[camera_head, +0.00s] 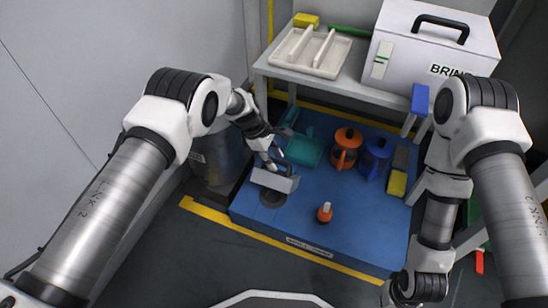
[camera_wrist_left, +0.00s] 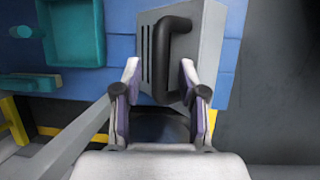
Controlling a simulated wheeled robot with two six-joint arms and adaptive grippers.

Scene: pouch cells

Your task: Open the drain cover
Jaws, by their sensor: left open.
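The drain cover (camera_head: 275,180) is a light grey slab with a black handle, at the left of the blue platform. It looks tilted up beside a dark round opening (camera_head: 272,198). In the left wrist view the grey cover (camera_wrist_left: 216,42) shows slots and its curved black handle (camera_wrist_left: 161,55). My left gripper (camera_head: 272,163) is at the cover in the head view. In the left wrist view its two fingers (camera_wrist_left: 160,68) are apart, with the handle's lower part between them. I cannot tell whether they touch it. My right gripper is out of view; its wrist is at the bottom right.
On the blue platform (camera_head: 300,227) stand an orange pot (camera_head: 346,147), a blue pot (camera_head: 375,157), a teal tray (camera_head: 304,150), a yellow block (camera_head: 397,183) and a red-orange knob (camera_head: 325,213). A grey bin (camera_head: 218,160) is at left. A shelf behind holds a white box (camera_head: 425,45).

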